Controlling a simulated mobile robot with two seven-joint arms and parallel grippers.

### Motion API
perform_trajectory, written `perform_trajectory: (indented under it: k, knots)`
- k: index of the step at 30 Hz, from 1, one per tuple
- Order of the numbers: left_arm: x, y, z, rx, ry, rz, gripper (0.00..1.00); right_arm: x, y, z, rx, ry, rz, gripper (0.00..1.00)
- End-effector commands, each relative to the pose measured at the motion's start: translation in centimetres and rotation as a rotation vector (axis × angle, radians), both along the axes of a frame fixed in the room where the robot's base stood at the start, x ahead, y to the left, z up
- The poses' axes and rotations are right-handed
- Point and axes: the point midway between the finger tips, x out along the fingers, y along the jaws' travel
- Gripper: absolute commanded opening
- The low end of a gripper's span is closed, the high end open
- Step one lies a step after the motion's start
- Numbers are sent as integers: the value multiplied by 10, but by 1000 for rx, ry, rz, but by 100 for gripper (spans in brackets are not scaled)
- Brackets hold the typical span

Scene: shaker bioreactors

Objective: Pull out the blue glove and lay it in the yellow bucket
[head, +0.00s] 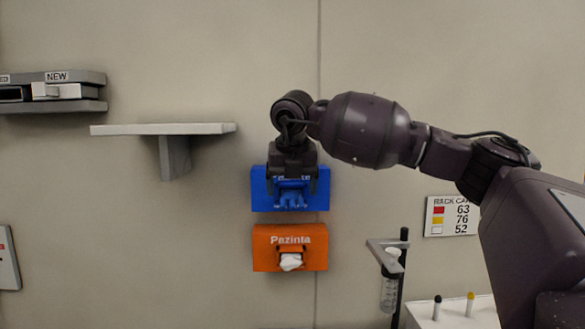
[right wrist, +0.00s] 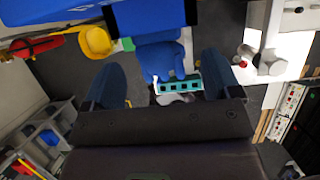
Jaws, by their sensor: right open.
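The blue glove (head: 292,201) hangs from the front of the blue dispenser box (head: 259,190) on the wall. My right gripper (head: 291,182) is in front of this box, over its upper middle, and hides part of it. In the right wrist view the glove (right wrist: 160,60) shows between the two spread fingers of my right gripper (right wrist: 160,72), with a gap on each side. The gripper is open and holds nothing. A yellow thing that looks like the bucket (right wrist: 95,42) shows at the upper left of the right wrist view. My left gripper is not in view.
An orange dispenser (head: 262,258) with a white tissue hangs just below the blue box. A grey shelf (head: 120,129) juts out at left. A stand holding a clear tube (head: 390,290) is at lower right, beside a white surface (head: 452,314).

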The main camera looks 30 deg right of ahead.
Motion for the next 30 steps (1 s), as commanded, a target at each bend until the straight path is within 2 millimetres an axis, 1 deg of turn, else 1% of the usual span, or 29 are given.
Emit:
perform_trajectory:
  k: [3,6,15,23,24,30]
  knots:
    - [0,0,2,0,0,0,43,3,-2,-8,0,-1,0,83]
    - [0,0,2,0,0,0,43,4,-3,-12,-1,-1,0,83]
    - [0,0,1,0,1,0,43,5,-3,-13,-1,-1,0,83]
    - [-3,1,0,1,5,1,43,5,-3,-13,0,-1,0,43]
    - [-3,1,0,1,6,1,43,5,-3,-13,0,-1,0,41]
    - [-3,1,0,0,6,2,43,5,-3,-13,0,-1,0,40]
